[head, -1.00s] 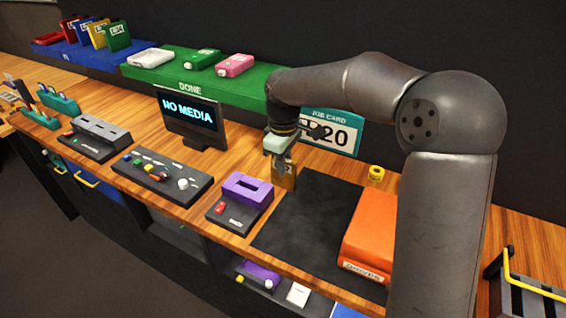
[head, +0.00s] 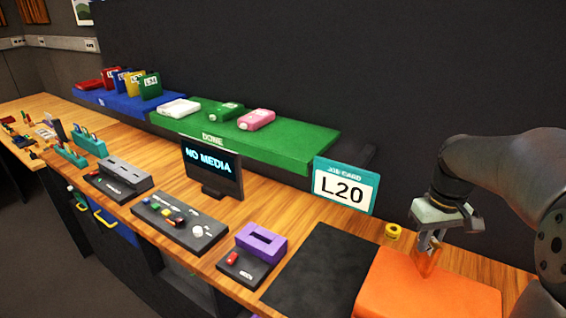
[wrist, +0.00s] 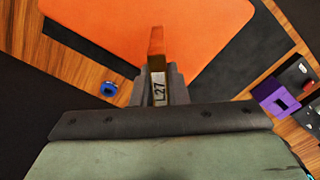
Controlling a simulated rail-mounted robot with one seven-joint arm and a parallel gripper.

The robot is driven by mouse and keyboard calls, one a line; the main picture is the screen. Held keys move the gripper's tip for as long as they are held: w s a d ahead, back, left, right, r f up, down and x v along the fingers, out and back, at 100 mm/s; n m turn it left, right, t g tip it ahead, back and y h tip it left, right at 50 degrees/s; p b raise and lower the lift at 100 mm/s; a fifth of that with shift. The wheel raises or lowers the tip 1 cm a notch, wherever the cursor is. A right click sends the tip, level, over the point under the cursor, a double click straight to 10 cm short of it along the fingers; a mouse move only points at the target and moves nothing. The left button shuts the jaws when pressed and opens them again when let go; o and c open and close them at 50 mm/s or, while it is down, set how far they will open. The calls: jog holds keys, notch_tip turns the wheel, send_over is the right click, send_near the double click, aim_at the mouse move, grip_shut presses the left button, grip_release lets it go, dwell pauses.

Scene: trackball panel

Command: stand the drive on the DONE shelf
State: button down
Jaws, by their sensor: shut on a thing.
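My gripper (head: 430,243) is shut on a slim orange-brown drive (head: 429,263), held upright above the big orange case. In the wrist view the drive (wrist: 156,62) sits between both fingers (wrist: 158,88), and its white label seems to read L27. The green DONE shelf (head: 295,143) is at the back, well left of my gripper.
The orange case (head: 425,290) stands beside a dark mat (head: 320,265). A NO MEDIA screen (head: 212,165) stands before the shelf. A purple-topped device (head: 257,245) is left of the mat.

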jog(key=s+d+r+m, duration=0.1)
jog(key=s+d+m, duration=0.2)
jog(key=d, duration=0.6)
jog(key=s+d+r+m, duration=0.1)
jog(key=s+d+m, duration=0.2)
jog(key=d, duration=0.6)
jog(key=s+d+r+m, duration=0.2)
jog(key=s+d+m, duration=0.1)
jog(key=d, duration=0.7)
jog(key=shift+s+m, duration=0.15)
jog(key=shift+m, duration=0.55)
jog(key=shift+s+r, duration=0.1)
jog(key=shift+r, duration=0.05)
